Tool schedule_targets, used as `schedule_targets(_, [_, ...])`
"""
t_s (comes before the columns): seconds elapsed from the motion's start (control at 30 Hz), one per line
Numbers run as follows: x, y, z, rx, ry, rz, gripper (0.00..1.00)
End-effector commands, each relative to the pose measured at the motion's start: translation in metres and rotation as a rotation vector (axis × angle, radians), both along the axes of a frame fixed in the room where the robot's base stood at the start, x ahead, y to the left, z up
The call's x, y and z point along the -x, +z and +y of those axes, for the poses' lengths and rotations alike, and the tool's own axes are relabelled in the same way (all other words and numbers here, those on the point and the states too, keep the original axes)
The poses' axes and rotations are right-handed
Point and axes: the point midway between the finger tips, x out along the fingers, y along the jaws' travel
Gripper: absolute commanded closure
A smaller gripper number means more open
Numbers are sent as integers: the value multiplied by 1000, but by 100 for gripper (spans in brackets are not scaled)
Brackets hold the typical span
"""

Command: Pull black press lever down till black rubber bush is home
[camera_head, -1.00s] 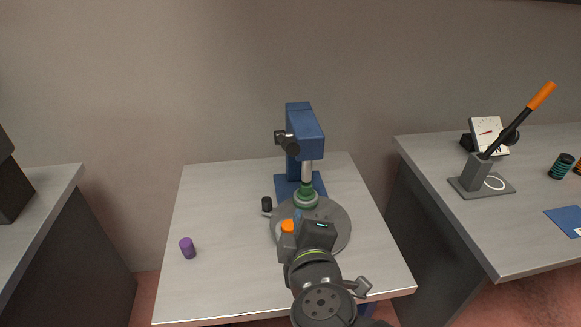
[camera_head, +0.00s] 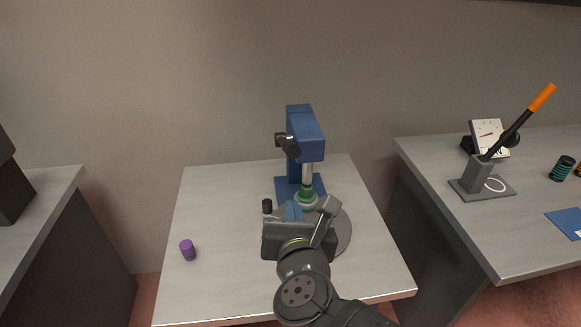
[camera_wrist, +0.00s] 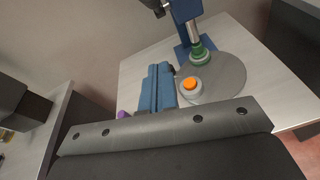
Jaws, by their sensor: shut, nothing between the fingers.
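The blue press (camera_head: 306,130) stands at the back of the middle table. Its black lever (camera_head: 288,146) sticks out at the left of the press head and is partly cut off at the top of the wrist view (camera_wrist: 154,6). The ram comes down onto a green part (camera_head: 306,191) on a round grey plate (camera_head: 343,228). I cannot make out the black rubber bush for certain. My gripper (camera_head: 292,210) is shut and empty, its blue fingers (camera_wrist: 157,88) together above the plate's left side, in front of the press and apart from the lever.
An orange-topped part in a grey ring (camera_wrist: 189,86) sits on the plate near my fingers. A small black knob (camera_head: 267,206) stands at the plate's left edge. A purple cylinder (camera_head: 188,250) stands at the table's left. The right bench holds an orange-handled lever (camera_head: 541,97) and a gauge (camera_head: 489,134).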

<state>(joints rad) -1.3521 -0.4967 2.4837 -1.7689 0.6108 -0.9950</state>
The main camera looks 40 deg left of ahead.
Motion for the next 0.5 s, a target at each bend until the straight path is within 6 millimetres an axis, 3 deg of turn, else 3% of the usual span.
schedule_targets(0.5, [-34,-12,29,4,-3,4,100])
